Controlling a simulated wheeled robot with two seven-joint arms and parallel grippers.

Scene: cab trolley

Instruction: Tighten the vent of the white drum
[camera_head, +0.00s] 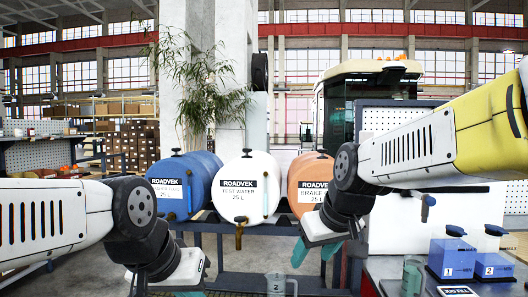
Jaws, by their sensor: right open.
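The white drum (240,205) lies on its side on a dark rack, with its label reading "ROADVEK TEST WATER 25 L". Its vent, a small black cap (246,152), stands on top of the drum. A brass tap (239,232) sits low on its front. My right gripper (315,252) is open and empty, pointing down in front of the orange drum, low and to the right of the vent. My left gripper (165,288) is at the bottom edge, low and left of the white drum. Its fingertips are cut off, so its opening is unclear.
A blue drum (184,172) and an orange drum (303,172) flank the white one, each with a black cap. A clear jug (276,285) stands below at the bottom edge. Blue containers (452,258) stand on the right bench.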

